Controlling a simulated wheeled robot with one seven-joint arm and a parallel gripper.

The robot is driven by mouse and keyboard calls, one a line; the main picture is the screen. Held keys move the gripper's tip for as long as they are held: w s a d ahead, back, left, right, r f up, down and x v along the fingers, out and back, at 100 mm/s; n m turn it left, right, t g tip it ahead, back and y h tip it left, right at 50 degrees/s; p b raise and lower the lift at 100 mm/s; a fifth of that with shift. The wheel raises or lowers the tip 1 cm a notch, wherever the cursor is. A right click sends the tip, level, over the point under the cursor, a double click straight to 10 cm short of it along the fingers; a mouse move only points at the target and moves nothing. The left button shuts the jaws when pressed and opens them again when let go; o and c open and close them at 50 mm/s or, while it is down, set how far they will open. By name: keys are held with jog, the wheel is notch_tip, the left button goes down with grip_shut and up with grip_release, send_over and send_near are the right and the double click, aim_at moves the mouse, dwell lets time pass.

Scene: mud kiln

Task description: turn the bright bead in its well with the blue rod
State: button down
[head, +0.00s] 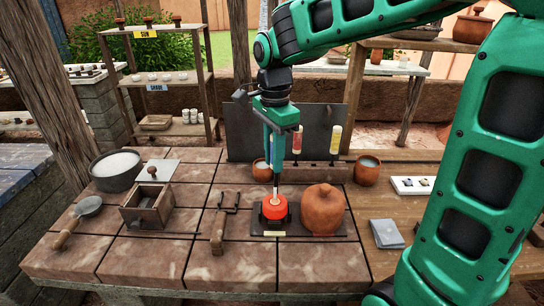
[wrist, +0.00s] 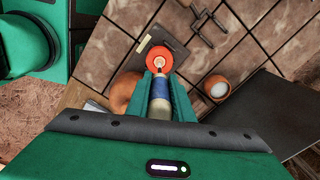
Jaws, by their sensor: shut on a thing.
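The bright bead (head: 274,207) glows orange-red in a dark well on a dark plate (head: 340,232) on the tiled bench. It also shows in the wrist view (wrist: 152,62), with a pale centre. My gripper (head: 276,150) is above it, shut on the blue rod (head: 276,179). The rod points down, near upright, and its blue grip shows between the green fingers (wrist: 160,90) in the wrist view. Its pale tip reaches the bead's middle; I cannot tell whether it touches. The lower wall of the well is partly hidden by the bead.
A round clay pot (head: 323,211) stands close right of the bead. Red (head: 297,139) and yellow (head: 336,138) handled rods stand behind, before a dark upright panel (head: 245,140).

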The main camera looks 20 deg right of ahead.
jog(key=shift+f, duration=1.35)
dwell(0.3)
jog(key=shift+n, duration=2)
jog(key=shift+s, duration=0.1)
jog(key=n, duration=0.4)
jog(key=m, duration=0.8)
